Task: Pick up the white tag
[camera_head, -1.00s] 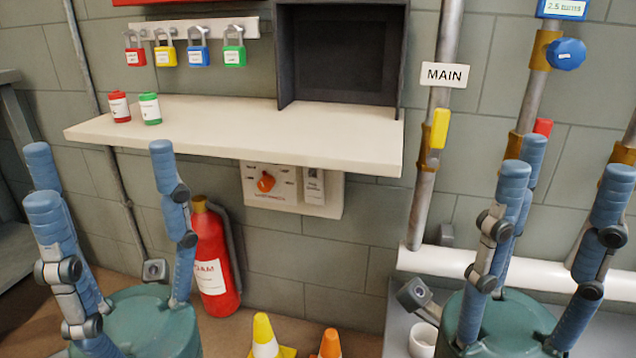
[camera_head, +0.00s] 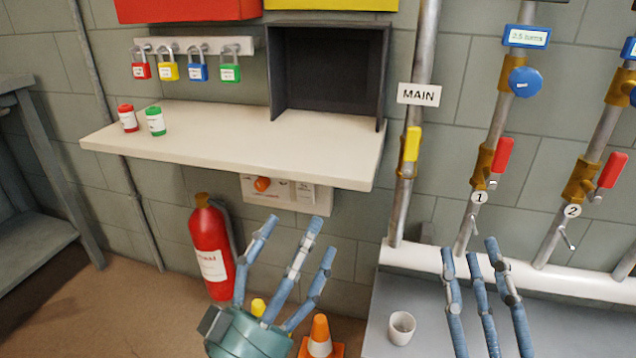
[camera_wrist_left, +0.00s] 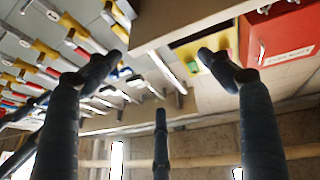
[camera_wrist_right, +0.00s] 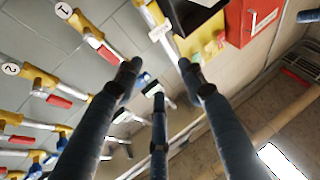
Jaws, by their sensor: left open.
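Several things here are white and tag-like. A small white rectangular label (camera_head: 305,192) is on the switch panel under the shelf, at its right end. A white MAIN plate (camera_head: 418,94) is on the left pipe. Round white tags numbered 1 (camera_head: 479,197) and 2 (camera_head: 572,210) are on the pipes to the right. I cannot tell which is the task's tag. My left gripper (camera_head: 302,240) is open and empty, below the switch panel in the picture. My right gripper (camera_head: 471,255) is open and empty, over the grey bench, below tag 1 in the picture.
A cream shelf (camera_head: 240,142) carries a red can (camera_head: 128,118) and a green can (camera_head: 155,121), with padlocks above. A red extinguisher (camera_head: 210,245) and an orange cone (camera_head: 319,338) stand low behind my left gripper. A white cup (camera_head: 401,327) sits on the grey bench (camera_head: 375,320).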

